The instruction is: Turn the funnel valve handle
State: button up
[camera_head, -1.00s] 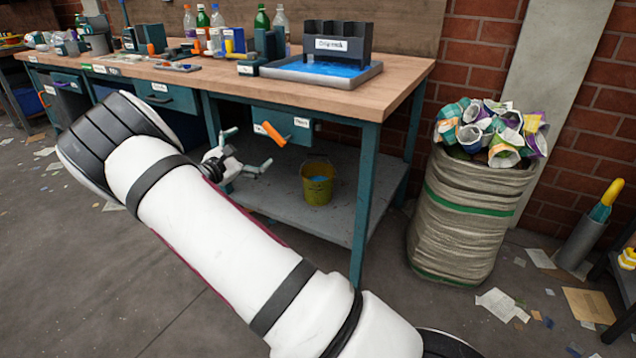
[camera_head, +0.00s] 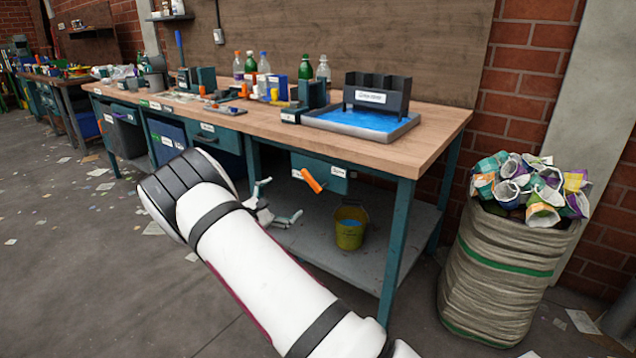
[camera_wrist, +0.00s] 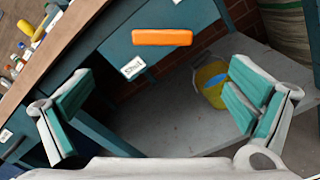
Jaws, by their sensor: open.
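The orange valve handle (camera_head: 311,180) sticks out at a slant from the teal box under the workbench's right end. In the wrist view the handle (camera_wrist: 162,37) lies level near the top centre, with a white label beneath it on the left. My gripper (camera_head: 280,201) is open and empty, below and left of the handle in the head view. In the wrist view its two teal-padded fingers (camera_wrist: 165,103) are spread wide, and the handle lies beyond them, apart from both. Above the box, a grey tray (camera_head: 408,127) with blue contents and a dark slotted holder (camera_head: 377,93) stands on the bench.
A yellow bucket (camera_head: 349,235) stands on the bench's lower shelf (camera_head: 310,240). A bench leg (camera_head: 396,250) is right of my arm. A full sack (camera_head: 505,270) stands at the right. Bottles and small parts crowd the benchtop (camera_head: 440,142).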

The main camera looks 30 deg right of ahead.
aim_at(310, 183)
jog(key=x, duration=0.4)
jog(key=b+x, duration=0.1)
jog(key=x, duration=0.3)
jog(key=b+x, duration=0.1)
jog(key=x, duration=0.4)
jog(key=shift+f, duration=0.35)
jog(key=shift+d, duration=0.1)
jog(key=c, duration=1.7)
